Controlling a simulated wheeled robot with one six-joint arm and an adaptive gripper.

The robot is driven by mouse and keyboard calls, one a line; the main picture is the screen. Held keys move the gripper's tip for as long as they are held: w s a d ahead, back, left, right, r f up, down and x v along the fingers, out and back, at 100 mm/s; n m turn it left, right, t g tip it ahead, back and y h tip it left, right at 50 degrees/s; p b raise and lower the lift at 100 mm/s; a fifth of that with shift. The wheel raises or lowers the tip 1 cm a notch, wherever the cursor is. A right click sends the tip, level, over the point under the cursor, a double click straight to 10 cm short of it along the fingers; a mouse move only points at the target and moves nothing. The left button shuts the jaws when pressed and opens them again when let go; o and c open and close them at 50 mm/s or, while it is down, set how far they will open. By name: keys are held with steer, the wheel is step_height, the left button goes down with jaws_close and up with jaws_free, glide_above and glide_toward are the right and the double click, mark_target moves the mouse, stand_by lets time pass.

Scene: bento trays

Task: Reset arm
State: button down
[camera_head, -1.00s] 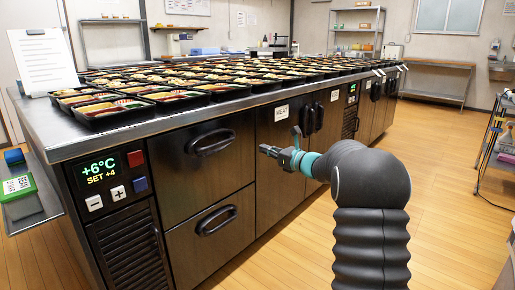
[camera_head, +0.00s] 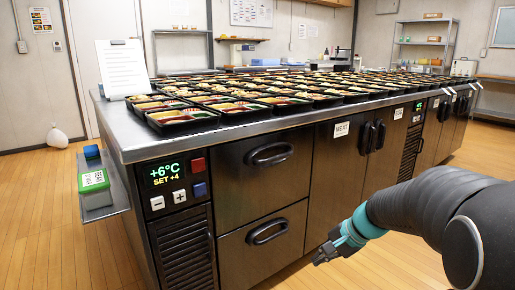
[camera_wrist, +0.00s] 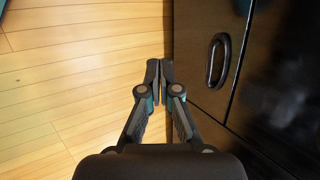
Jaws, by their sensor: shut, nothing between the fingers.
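My gripper (camera_head: 326,254) is at the lower right in the head view, in front of the refrigerated counter (camera_head: 230,140) and low by its doors. In the wrist view my gripper (camera_wrist: 159,66) has its two fingers together, with nothing between them. It points down toward the wooden floor (camera_wrist: 80,80), beside a dark cabinet front with a black handle (camera_wrist: 217,60). The fingers look apart from the cabinet.
Many filled bento trays (camera_head: 182,121) cover the counter top. A clipboard sheet (camera_head: 126,68) stands at its left end. A side shelf (camera_head: 105,209) holds a green-topped box (camera_head: 94,187) and a blue item (camera_head: 91,152).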

steer(key=s+r+n+t+h+p, duration=0.1)
steer(key=s+r+n, duration=0.4)
steer(key=s, duration=0.6)
steer(key=s+r+n+t+h+p, duration=0.1)
steer(key=s+r+n+h, duration=0.3)
steer(key=s, duration=0.8)
steer(key=shift+a+r+n+h+p, duration=0.2)
steer(key=shift+r+n+h+p, duration=0.25)
steer(key=shift+r+p, duration=0.35)
